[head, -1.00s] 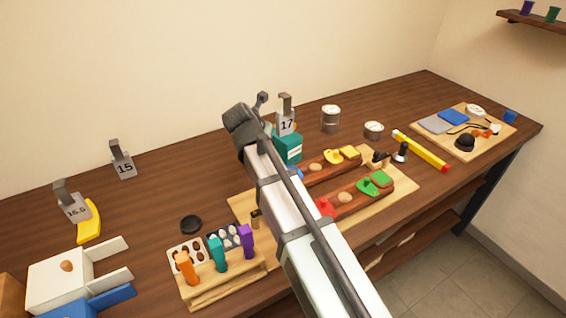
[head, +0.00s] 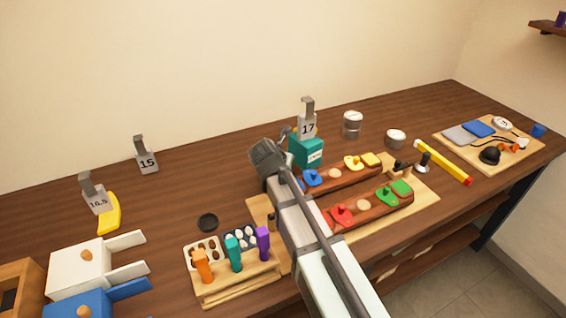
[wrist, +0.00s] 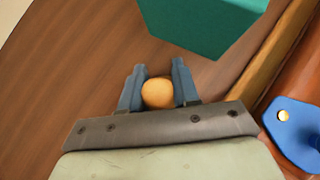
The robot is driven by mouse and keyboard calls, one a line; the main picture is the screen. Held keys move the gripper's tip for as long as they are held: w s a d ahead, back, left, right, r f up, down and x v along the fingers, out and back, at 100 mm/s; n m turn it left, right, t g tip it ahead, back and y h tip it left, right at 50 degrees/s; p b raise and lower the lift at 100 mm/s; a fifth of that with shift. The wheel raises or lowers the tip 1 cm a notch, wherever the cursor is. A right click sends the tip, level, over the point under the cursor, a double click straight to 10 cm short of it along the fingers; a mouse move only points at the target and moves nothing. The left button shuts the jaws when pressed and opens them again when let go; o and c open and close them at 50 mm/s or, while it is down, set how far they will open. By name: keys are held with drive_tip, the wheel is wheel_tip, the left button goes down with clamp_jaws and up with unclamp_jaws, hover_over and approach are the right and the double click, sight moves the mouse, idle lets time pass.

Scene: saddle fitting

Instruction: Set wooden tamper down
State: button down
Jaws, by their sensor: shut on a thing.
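In the wrist view the wooden tamper shows as a round, tan wooden end (wrist: 158,93) between the two blue-grey fingers of my gripper (wrist: 156,84). My gripper is shut on it. The rest of the tamper is hidden below this end, and I cannot tell whether it touches the table. In the head view my gripper (head: 268,156) is over the dark wooden table (head: 205,175), left of the teal box; my own wrist and arm hide the fingers and the tamper.
The teal box (head: 307,152) stands close by, with the grey "17" block (head: 308,122) behind it. A wooden board (head: 426,200) with two brown bars carrying coloured clamps lies to the right. A rack with coloured handles (head: 236,283) is at front left.

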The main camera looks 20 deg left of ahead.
drive_tip(key=c, duration=0.8)
unclamp_jaws()
drive_tip(key=shift+f, duration=0.1)
drive_tip(key=v, duration=0.5)
drive_tip(key=shift+s+r, duration=0.15)
drive_tip(key=shift+r, duration=0.1)
wheel_tip(320, 180, up, 7)
